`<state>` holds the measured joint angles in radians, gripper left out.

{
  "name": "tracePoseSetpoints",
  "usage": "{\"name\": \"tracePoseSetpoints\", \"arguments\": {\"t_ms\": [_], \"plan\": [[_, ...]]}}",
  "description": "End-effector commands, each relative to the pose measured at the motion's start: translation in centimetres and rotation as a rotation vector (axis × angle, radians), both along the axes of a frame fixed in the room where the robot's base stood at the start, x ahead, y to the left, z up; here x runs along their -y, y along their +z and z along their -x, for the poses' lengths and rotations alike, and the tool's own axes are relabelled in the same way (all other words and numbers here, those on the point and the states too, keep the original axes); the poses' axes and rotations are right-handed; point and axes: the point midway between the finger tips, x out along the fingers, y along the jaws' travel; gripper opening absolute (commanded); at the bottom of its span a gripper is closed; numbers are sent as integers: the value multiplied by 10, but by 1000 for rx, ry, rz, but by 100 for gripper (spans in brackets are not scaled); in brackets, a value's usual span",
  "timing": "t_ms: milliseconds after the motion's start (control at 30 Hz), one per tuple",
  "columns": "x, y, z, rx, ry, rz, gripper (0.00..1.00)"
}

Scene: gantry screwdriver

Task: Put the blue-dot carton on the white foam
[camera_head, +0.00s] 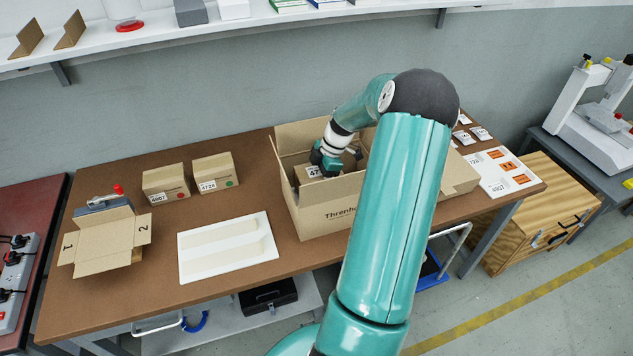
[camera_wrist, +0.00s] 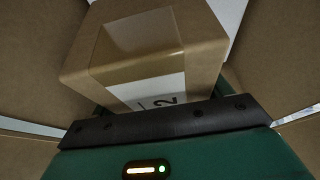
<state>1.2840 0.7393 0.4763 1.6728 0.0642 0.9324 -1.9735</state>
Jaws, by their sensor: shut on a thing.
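A small brown carton (camera_head: 309,176) with a white label is inside the large open cardboard box (camera_head: 336,215); its dot colour is hidden. My gripper (camera_head: 327,161) reaches down into that box and is shut on this carton. In the wrist view the carton (camera_wrist: 150,45) is at the jaws (camera_wrist: 160,122), with tape and a label showing a 2. The box walls surround it. I cannot tell whether the carton touches the box floor. The white foam (camera_head: 186,266) lies flat on the table left of the box, with two pale strips on it and no carton.
A red-dot carton (camera_head: 166,182) and a green-dot carton (camera_head: 215,173) stand behind the foam. A small open box (camera_head: 104,243) with flaps is at the left of the brown table (camera_head: 150,310). Labels and a printed sheet (camera_head: 497,173) lie at the right. A shelf (camera_head: 165,38) runs above.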

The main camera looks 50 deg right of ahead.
Motion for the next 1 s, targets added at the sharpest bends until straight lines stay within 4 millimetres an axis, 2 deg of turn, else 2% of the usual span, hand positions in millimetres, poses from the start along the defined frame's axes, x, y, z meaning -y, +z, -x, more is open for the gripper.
{"name": "tracePoseSetpoints", "arguments": {"t_ms": [100,433,467,500,833,1000], "plan": [[-1,-13,-1,1,1,-1,41],[0,-15,0,1,1,1,41],[0,-16,0,0,1,0,79],[0,-16,0,0,1,0,86],[0,-13,0,1,1,1,86],[7,3,3,1,-1,3,86]]}}
